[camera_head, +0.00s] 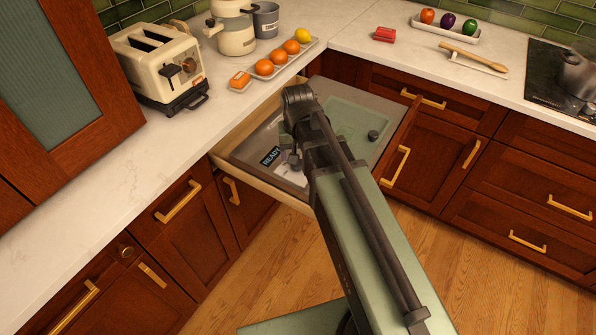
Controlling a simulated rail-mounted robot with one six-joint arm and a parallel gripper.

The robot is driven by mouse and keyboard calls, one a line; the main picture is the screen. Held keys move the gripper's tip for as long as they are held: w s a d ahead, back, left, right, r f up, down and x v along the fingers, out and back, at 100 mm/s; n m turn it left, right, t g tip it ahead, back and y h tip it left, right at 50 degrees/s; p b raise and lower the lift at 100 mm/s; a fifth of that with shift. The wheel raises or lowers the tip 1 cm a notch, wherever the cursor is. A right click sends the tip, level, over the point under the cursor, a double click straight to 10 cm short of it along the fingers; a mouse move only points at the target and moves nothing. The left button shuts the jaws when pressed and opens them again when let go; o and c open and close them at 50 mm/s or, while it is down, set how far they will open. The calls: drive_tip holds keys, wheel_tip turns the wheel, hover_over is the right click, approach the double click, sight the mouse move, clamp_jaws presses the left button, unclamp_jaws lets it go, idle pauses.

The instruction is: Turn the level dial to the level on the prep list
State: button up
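A pulled-out drawer unit with a grey top panel (250,150) sits in the corner under the counter. A dark display reading "READY" (271,156) is on its left part. A small dark round knob (373,136) stands on its right part, beside a pale green recessed area (345,118). I cannot tell whether this knob is the level dial. A pale patch with marks lies near the display, too small to read. My arm reaches over the panel, and my gripper (291,158) is low over its left part, near the display. My arm partly hides its fingers, and their opening is unclear.
A cream toaster (160,65), a cream appliance (233,28), a grey cup (266,20) and a fruit tray (272,70) stand on the left counter. A red block (385,34), a wooden spoon (472,56) and a cooktop (552,75) are at the right. The left counter's front is clear.

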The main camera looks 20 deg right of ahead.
wheel_tip(320, 180, down, 4)
drive_tip(key=shift+r+b, duration=0.2)
drive_tip(key=shift+b, duration=0.7)
drive_tip(key=shift+r, duration=0.1)
drive_tip(key=c, duration=0.9)
drive_tip(key=shift+m, duration=2.9)
